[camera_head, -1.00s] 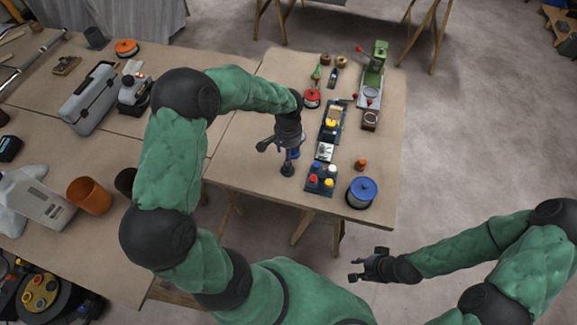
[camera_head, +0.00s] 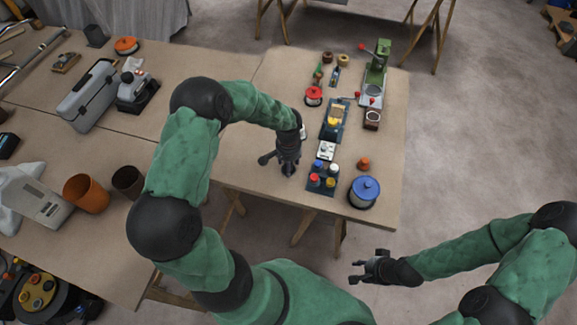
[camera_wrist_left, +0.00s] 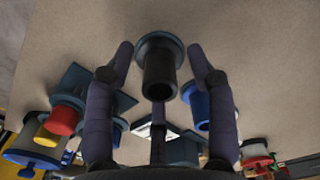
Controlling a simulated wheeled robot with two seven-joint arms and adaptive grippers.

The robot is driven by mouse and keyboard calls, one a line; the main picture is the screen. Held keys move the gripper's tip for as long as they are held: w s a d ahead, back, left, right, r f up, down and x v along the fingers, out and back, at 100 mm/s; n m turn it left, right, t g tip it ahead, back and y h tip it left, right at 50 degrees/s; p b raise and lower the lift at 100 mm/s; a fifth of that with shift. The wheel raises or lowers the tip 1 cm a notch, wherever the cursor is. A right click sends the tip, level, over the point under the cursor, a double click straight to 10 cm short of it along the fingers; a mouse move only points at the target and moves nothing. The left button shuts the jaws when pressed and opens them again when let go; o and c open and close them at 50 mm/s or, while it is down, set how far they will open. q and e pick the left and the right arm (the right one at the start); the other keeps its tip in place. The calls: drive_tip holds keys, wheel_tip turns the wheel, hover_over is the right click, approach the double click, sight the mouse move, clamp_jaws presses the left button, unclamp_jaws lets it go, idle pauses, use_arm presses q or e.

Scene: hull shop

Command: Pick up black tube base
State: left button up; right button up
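The black tube base (camera_wrist_left: 159,72) shows in the left wrist view, a short dark hollow tube on a wider round flange. It lies between the two fingers of my left gripper (camera_wrist_left: 160,52), with a narrow gap on each side. The fingers are open and I see no clear contact. In the head view my left gripper (camera_head: 279,164) is low over the near table, left of the row of parts, and the base is mostly hidden there. My right gripper (camera_head: 360,271) is open and empty in front of the table.
A panel with red, blue and white knobs (camera_head: 321,181) stands just right of my left gripper. A blue-lidded spool (camera_head: 364,191) and a small orange piece (camera_head: 364,163) are farther right. A green press (camera_head: 375,70) stands at the back. The table's front edge is near.

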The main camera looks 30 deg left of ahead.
use_arm(q)
clamp_jaws()
drive_tip(key=shift+r, duration=0.15)
